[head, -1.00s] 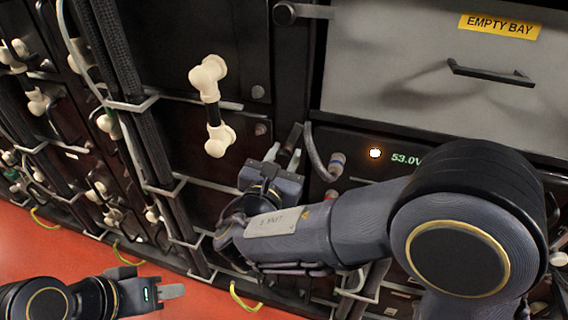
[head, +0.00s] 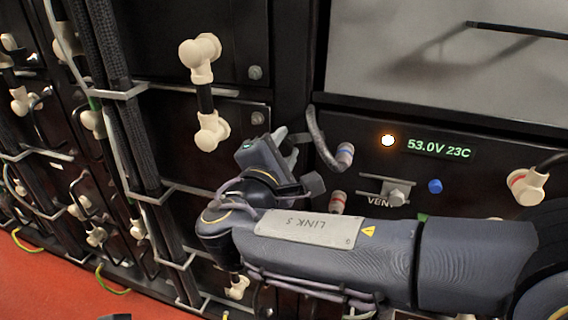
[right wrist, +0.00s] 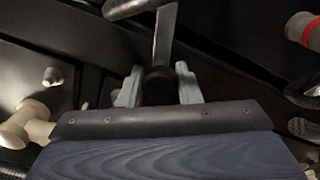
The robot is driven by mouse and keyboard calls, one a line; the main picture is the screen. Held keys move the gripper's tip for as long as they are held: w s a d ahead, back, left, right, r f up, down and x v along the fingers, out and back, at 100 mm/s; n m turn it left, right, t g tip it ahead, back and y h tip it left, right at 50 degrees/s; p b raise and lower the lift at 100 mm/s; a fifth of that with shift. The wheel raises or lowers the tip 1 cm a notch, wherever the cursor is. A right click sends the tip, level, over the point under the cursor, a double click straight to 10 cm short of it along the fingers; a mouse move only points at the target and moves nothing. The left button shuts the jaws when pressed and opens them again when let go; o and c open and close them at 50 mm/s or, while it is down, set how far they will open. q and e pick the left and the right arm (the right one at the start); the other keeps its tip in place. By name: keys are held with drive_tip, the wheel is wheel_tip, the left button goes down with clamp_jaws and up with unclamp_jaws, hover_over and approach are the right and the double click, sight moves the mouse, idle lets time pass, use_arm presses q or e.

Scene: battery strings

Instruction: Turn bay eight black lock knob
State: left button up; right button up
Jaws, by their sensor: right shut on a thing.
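A black knob (right wrist: 158,84) with a flat grey bar (right wrist: 165,38) beyond it sits between the two pale fingers of my right gripper (right wrist: 158,88) in the right wrist view. The fingers are shut on the knob from both sides. In the head view my right gripper (head: 289,150) is at the dark upright between two battery columns, left of the lit display; there the hand hides the knob. I cannot read a bay number or tell how far the knob is turned. My left gripper is out of view.
A battery module with a lit display (head: 440,149) and orange lamp (head: 388,141) is right of the hand. A grey hose (head: 322,138) runs close beside the fingers. Cream terminal elbows (head: 211,131) stick out on the left. Thick black cables (head: 120,110) run down the racks.

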drive_tip(key=shift+f+m+b, duration=0.15)
drive_tip(key=shift+m+b, duration=1.55)
drive_tip(key=shift+b, duration=0.05)
drive_tip(key=o, duration=1)
drive_tip(key=shift+c, duration=0.2)
drive_tip(key=shift+s+a+r, duration=0.2)
drive_tip(key=shift+s, duration=0.3)
drive_tip(key=p+v, duration=0.2)
drive_tip(key=v, duration=0.4)
drive_tip(key=shift+s, duration=0.4)
